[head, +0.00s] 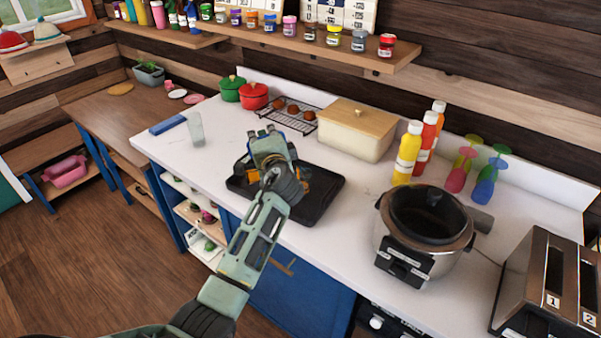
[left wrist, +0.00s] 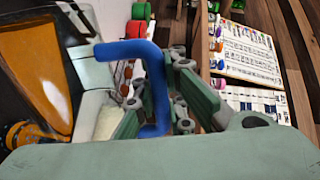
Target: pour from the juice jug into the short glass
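The juice jug (left wrist: 45,75) shows in the left wrist view as a clear body with orange juice and a blue handle (left wrist: 155,90). My left gripper (left wrist: 158,100) has its fingers on both sides of the handle and looks shut on it. In the head view, my left gripper (head: 268,142) is over the black tray (head: 322,193) and hides most of the jug; only bits of orange and blue show around it. A clear glass (head: 195,130) stands on the white counter, left of and apart from the gripper. My right gripper is not in view.
A slow cooker (head: 423,232), a toaster (head: 550,285) and sauce bottles (head: 407,153) stand to the right. A bread box (head: 356,130) and a wire rack (head: 290,113) are behind the tray. A blue slab (head: 167,125) lies left of the glass. Counter between glass and tray is clear.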

